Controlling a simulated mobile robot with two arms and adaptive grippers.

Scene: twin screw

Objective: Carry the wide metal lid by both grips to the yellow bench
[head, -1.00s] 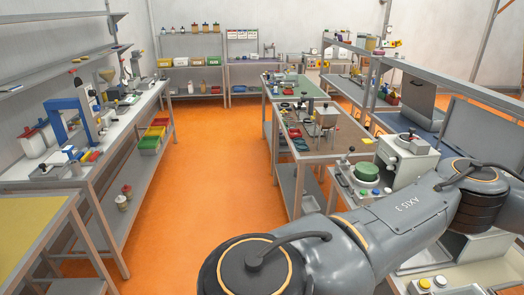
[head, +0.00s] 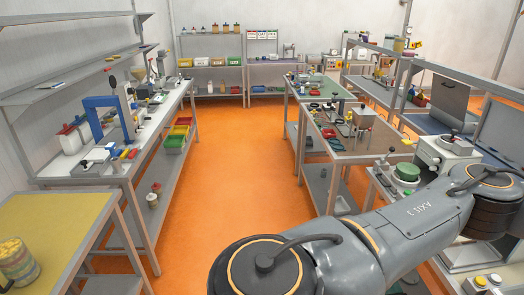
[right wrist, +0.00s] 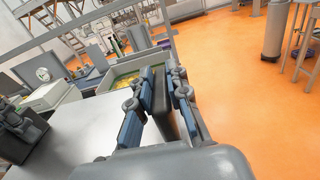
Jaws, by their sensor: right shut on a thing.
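In the right wrist view my right gripper (right wrist: 158,75) is shut on a dark upright grip (right wrist: 160,100) of the wide metal lid. The lid's pale grey sheet (right wrist: 75,130) spreads to the left of the fingers and is cut by the frame. My right arm crosses the lower right of the head view; the lid does not show there. My left gripper is not in clear view.
A striped jar (head: 17,262) stands on the yellow bench's near left part. A white workbench (head: 120,150) with a blue press is beyond it. A brown-topped table (head: 365,143) stands right of the aisle. The orange floor (head: 245,170) between them is clear.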

